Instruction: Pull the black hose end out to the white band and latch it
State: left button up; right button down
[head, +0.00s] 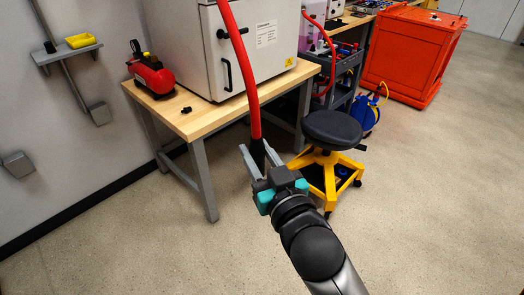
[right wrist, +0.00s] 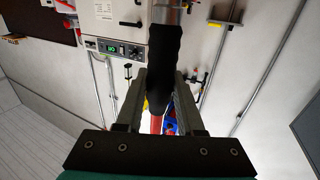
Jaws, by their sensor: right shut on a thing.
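The red hose (head: 243,62) comes down from the top edge of the head view, in front of the white cabinet. Its black hose end (head: 257,147) is at the bottom, between the fingers of my right gripper (head: 255,152). In the right wrist view the black hose end (right wrist: 164,62) runs between the two grey fingers of the right gripper (right wrist: 160,82), which is shut on it. A bit of red shows below it there. The hose's upper part is out of the head view. I see no white band in either view. My left gripper is not in view.
A wooden workbench (head: 208,116) carries the white cabinet (head: 208,55) and a red compressor (head: 150,75). A black-topped stool (head: 333,130) with a yellow base stands close right of the gripper. A red crate (head: 410,55) is farther back. The floor in front is clear.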

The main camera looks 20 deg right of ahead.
jog(key=w+a+r+n+y+p, duration=0.2)
jog(key=w+a+r+y+p, duration=0.1)
jog(key=w+a+r+p, duration=0.2)
jog(key=w+a+r+n+g+y+p, duration=0.1)
jog(key=w+a+r+y+p, duration=0.3)
jog(key=a+r+p, duration=0.5)
jog(key=w+r+n+p, duration=0.1)
jog(key=p, duration=0.1)
jog(key=shift+a+r+n+g+p, duration=0.2)
jog(key=shift+r+n+g+p, duration=0.1)
jog(key=shift+r+n, duration=0.1)
jog(key=shift+s+p, duration=2.85)
jog(key=shift+s, duration=11.9)
jog(key=w+b, duration=0.4)
jog(key=w, duration=3)
jog(key=shift+w, duration=0.3)
